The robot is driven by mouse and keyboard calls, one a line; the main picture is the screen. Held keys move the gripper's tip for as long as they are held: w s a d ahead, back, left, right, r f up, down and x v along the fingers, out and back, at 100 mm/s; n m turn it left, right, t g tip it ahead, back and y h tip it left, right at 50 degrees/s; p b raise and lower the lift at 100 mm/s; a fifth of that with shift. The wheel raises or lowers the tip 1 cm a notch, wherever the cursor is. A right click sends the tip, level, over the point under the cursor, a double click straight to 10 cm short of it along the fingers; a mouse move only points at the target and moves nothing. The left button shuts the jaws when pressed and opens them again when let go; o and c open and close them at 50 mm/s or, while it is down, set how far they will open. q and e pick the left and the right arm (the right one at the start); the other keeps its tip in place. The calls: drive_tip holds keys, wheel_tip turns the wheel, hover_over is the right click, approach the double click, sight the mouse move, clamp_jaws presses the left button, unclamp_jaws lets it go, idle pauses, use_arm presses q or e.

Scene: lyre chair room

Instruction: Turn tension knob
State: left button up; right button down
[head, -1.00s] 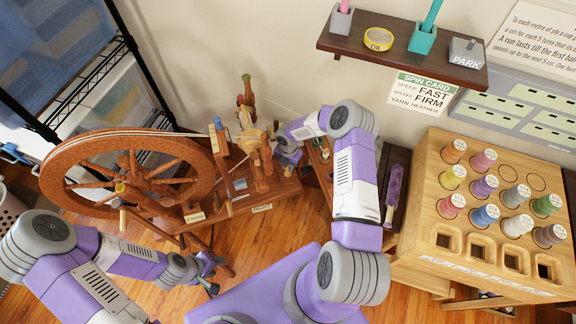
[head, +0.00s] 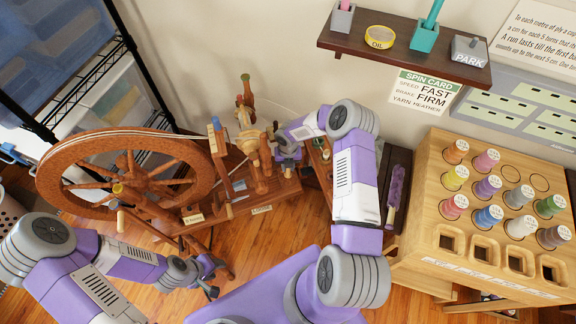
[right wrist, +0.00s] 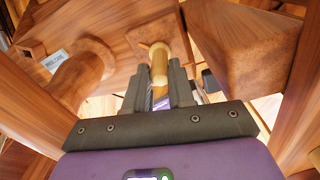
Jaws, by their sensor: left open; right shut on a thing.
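The wooden spinning wheel stands at the left, with its large drive wheel (head: 62,207) and its base (head: 285,190) in the head view. My right gripper (head: 287,155) is at the upright parts on the right side of the base. In the right wrist view my right gripper (right wrist: 158,92) is shut on a pale wooden knob (right wrist: 159,62) with a rounded end, whose far part meets a brown wooden piece. In the head view this knob is hidden by the gripper. My left gripper (head: 207,270) is open and empty, low in front of the wheel.
A wooden rack (head: 430,225) with several coloured spools stands at the right. A dark wall shelf (head: 400,45) holds small cups and a yellow tape roll (head: 380,37). The spin card (head: 424,92) reads speed fast, brake firm, yarn heather. A wire rack (head: 85,85) stands at the left.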

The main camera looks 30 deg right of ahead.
idle(0.3)
drive_tip(key=c, duration=1)
unclamp_jaws()
drive_tip(key=shift+o, duration=0.2)
drive_tip(key=shift+r+p, duration=1.25)
drive_tip(key=shift+r, duration=2.55)
drive_tip(key=shift+r, duration=0.1)
